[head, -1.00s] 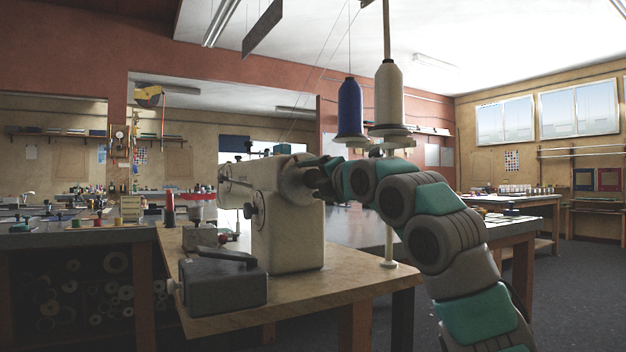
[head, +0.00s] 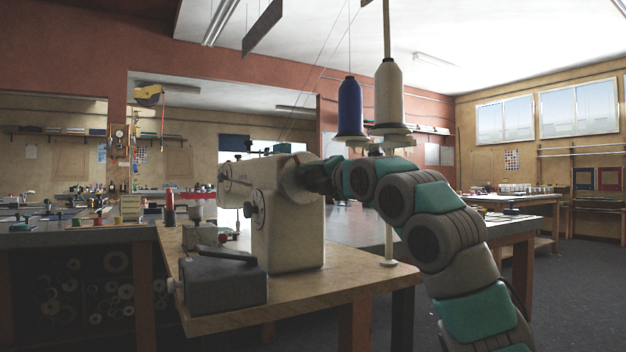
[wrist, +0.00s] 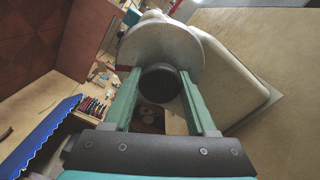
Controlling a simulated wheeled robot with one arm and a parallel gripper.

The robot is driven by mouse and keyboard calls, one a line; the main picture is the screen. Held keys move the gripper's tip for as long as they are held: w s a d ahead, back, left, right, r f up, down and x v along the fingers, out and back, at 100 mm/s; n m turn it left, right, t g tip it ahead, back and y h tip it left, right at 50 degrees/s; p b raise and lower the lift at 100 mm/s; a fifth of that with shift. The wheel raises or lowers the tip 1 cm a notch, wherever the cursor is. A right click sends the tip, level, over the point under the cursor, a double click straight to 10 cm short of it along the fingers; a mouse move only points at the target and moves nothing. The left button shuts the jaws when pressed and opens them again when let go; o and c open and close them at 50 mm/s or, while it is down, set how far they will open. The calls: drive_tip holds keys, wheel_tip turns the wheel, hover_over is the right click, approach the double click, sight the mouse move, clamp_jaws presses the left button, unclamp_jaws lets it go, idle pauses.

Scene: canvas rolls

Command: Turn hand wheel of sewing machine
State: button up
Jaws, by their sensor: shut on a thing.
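The pale sewing machine (head: 288,235) stands upright on the wooden table. Its hand wheel (head: 298,178) is at the upper right end of the machine, partly hidden by my gripper (head: 318,177). In the wrist view the hand wheel (wrist: 158,45) is a pale grey disc with a dark round knob (wrist: 160,83) at its lower middle. The two green fingers of my gripper (wrist: 158,74) lie on either side of this knob and are shut on it. The exact contact at the fingertips is hard to see.
A dark grey box (head: 222,284) sits on the table (head: 345,275) in front of the machine. Blue (head: 350,108) and cream (head: 389,95) thread cones stand behind my arm, near a tall pole (head: 388,225). The tabletop right of the machine is mostly clear.

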idle(0.3)
drive_tip(key=shift+m, duration=1.1)
drive_tip(key=m, duration=0.5)
drive_tip(key=m+b, duration=0.1)
drive_tip(key=m, duration=0.4)
drive_tip(key=m+b, duration=0.2)
drive_tip(key=m, duration=0.1)
drive_tip(key=shift+m, duration=0.3)
drive_tip(key=m+b, duration=0.1)
drive_tip(key=m, duration=0.2)
drive_tip(key=shift+m+b, duration=0.3)
drive_tip(key=shift+b, duration=0.05)
drive_tip(key=shift+m+b, duration=0.3)
drive_tip(key=shift+m, duration=1.1)
drive_tip(key=shift+d+m, duration=0.1)
drive_tip(key=shift+m, duration=0.5)
drive_tip(key=shift+r+m, duration=0.1)
drive_tip(key=shift+m, duration=0.2)
